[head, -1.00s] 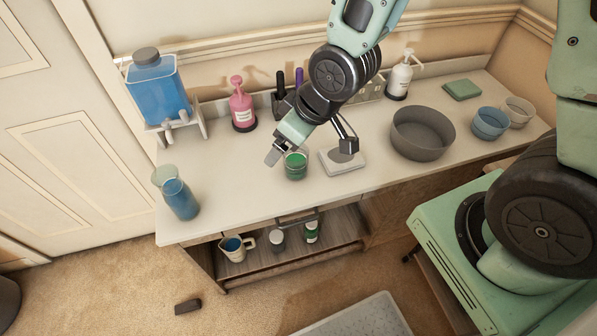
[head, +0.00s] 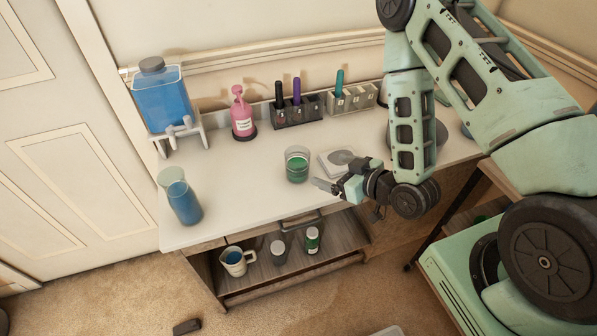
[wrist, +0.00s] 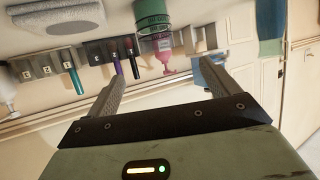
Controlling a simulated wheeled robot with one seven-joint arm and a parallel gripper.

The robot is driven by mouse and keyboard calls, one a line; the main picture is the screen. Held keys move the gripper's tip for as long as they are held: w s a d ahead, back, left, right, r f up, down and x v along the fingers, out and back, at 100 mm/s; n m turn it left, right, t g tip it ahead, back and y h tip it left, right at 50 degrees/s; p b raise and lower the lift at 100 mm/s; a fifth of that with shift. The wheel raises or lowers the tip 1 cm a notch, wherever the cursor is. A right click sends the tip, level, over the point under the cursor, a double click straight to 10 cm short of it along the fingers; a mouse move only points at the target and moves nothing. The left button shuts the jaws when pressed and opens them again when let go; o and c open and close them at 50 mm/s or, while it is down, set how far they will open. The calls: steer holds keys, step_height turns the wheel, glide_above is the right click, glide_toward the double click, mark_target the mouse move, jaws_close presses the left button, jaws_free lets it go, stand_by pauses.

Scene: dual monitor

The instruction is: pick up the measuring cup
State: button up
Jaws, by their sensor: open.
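The measuring cup (head: 236,261) looks like a pale jug with a handle and blue liquid inside. It stands upright on the open shelf under the counter, at the left. My gripper (head: 323,185) is near the counter's front edge, right of the glass of green liquid (head: 296,165) and above and right of the jug. It points left. In the wrist view my gripper (wrist: 160,68) is open with nothing between its fingers. That picture is turned nearly upside down, and the green glass (wrist: 153,18) shows beyond the fingers. The jug is not visible there.
A jar (head: 278,252) and a green-labelled container (head: 312,240) stand right of the jug. The counter (head: 245,205) overhangs the shelf. The floor in front is mostly clear.

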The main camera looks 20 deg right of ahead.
steer(key=f+b+x, duration=0.1)
steer(key=b+x, duration=0.3)
steer(key=b, duration=0.1)
steer(key=p, duration=0.2)
glide_toward(290, 154)
steer(key=shift+w+a+f, duration=0.55)
steer(key=shift+w+a, duration=0.25)
steer(key=shift+w, duration=0.1)
steer(key=shift+d+p+x, duration=0.15)
steer(key=shift+p+x, duration=0.3)
steer(key=shift+x, duration=1.05)
steer(key=shift+d+p+x, duration=0.1)
steer(key=shift+p+x, duration=0.35)
steer(key=shift+x, duration=1.05)
steer(key=shift+w, duration=0.15)
steer(key=c, duration=1.2)
steer(key=shift+r, duration=0.1)
step_height(290, 154, up, 10)
steer(key=shift+b, duration=0.6)
